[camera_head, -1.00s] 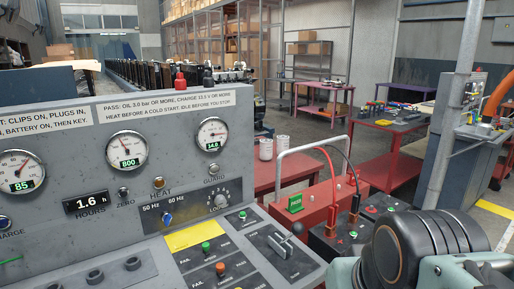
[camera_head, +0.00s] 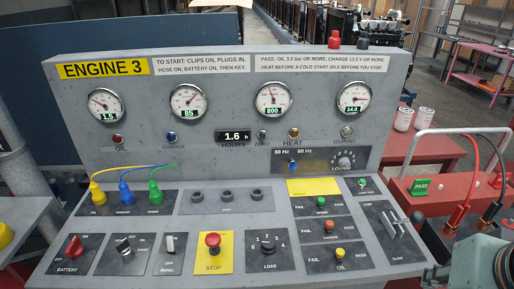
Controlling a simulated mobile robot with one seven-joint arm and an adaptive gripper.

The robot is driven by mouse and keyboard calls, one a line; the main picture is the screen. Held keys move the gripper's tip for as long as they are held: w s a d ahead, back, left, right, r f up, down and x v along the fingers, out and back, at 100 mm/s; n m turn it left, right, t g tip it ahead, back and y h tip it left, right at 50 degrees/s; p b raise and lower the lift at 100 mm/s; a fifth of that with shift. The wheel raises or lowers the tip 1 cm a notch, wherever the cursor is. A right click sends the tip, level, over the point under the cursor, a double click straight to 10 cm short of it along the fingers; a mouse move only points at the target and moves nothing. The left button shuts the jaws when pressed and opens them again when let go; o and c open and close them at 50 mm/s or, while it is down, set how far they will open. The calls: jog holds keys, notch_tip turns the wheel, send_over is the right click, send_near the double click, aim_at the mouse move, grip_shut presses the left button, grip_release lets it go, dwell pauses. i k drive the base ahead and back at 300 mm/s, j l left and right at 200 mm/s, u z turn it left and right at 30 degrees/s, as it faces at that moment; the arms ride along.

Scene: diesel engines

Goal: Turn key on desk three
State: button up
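Desk three is a grey sloped console with a yellow "ENGINE 3" label (camera_head: 103,69). On its lower left, a silver-and-black rotary switch (camera_head: 124,247) sits on a dark plate; it may be the key switch, but its label is too small to read. A red battery switch (camera_head: 73,247) is left of it, tilted to the right. A white panel toggle (camera_head: 170,245) is right of it, then a red stop button (camera_head: 213,243) on yellow. Gauges across the top read about 1.5, 85, 800 and 14.0. My gripper is out of view; only part of my arm shows at the lower right.
Yellow, blue and green plugs (camera_head: 126,196) are seated at the left of the console. A load knob (camera_head: 268,244), pass/fail switches (camera_head: 327,226) and a lever (camera_head: 396,222) fill the right side. A red battery cart with a green PASS tag (camera_head: 421,186) and clips stands at right.

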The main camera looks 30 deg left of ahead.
aim_at(123, 247)
jog(key=u, duration=2.5)
